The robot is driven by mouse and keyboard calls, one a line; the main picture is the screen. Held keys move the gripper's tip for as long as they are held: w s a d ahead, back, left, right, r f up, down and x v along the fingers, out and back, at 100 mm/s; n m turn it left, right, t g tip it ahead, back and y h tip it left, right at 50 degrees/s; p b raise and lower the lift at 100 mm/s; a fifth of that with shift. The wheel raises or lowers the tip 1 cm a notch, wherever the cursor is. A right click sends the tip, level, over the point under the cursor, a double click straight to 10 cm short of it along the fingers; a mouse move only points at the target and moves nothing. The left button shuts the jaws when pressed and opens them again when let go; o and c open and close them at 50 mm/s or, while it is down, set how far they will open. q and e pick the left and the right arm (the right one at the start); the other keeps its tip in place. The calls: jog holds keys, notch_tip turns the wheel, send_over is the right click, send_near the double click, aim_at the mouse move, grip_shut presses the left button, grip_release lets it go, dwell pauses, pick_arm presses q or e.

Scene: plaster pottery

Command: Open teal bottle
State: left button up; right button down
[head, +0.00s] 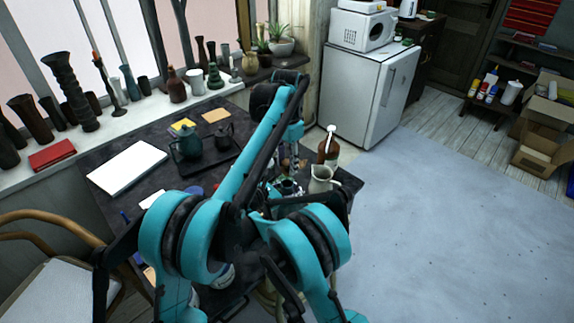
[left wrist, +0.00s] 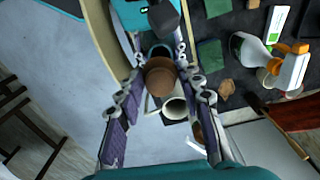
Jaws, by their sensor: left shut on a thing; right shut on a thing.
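My left gripper (head: 291,163) is above the right part of the dark table, pointing down. In the left wrist view its fingers (left wrist: 160,68) are shut around a round brown stopper (left wrist: 160,78). The teal bottle (head: 288,187) is mostly hidden by my arms; a dark teal part shows below the left gripper. My right gripper (head: 278,192) is lower, shut on the bottle, its fingers largely hidden. I cannot tell whether the stopper is still seated in the bottle's neck.
A pale jug (head: 321,179) and a brown jar (head: 328,150) stand close right of the grippers. A dark teapot (head: 187,145) and a tray (head: 212,162) lie left. A white board (head: 127,167) is farther left. Vases line the windowsill (head: 120,118).

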aim_at(282, 193)
jog(key=c, duration=0.8)
grip_release()
jog(key=shift+f, duration=0.35)
jog(key=shift+o, duration=0.2)
jog(key=shift+r, duration=0.15)
jog(key=shift+s+a, duration=0.1)
jog(key=shift+a, duration=0.05)
jog(key=v, duration=0.7)
jog(key=shift+s+a, duration=0.15)
